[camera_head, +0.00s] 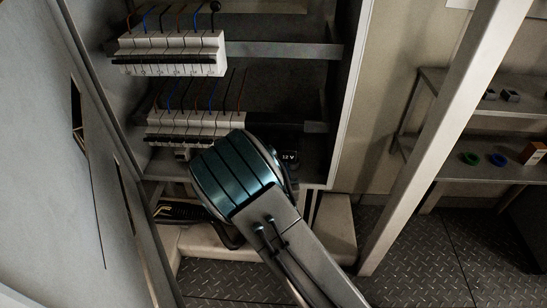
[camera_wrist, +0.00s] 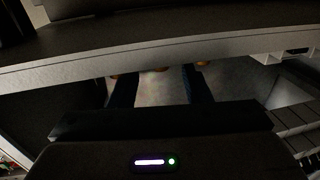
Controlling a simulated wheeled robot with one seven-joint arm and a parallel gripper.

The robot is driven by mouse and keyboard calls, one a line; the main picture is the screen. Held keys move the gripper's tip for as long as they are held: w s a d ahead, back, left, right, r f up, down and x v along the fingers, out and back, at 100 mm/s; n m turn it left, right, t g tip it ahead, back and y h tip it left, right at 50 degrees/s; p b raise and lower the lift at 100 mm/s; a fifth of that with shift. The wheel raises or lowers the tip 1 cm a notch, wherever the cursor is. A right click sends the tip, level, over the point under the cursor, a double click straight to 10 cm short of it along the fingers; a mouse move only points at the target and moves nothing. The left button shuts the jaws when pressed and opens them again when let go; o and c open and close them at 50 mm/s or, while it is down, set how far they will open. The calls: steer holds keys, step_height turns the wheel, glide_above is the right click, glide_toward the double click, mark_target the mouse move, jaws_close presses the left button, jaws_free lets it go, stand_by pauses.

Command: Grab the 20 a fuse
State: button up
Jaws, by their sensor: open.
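No 20 A fuse can be made out for certain in either view. In the wrist view my gripper (camera_wrist: 157,80) is open, its two dark fingers apart with a pale surface showing between them. Small orange-yellow bits (camera_wrist: 155,70) show near the fingertips, partly cut off by a grey metal edge; I cannot tell what they are. In the head view my arm covers the lower front of the cabinet, and my gripper cannot be made out clearly there.
An open cabinet holds an upper breaker row (camera_head: 168,54) and a lower breaker row (camera_head: 195,127) with coloured wires. A black "12 V" unit (camera_head: 288,157) sits beside my arm. A slanted post (camera_head: 440,140) and a shelf (camera_head: 480,172) with small items stand at right.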

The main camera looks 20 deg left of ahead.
mark_target(274, 154)
steer(key=shift+x, duration=3.25)
steer(key=shift+r, duration=0.15)
jaws_close()
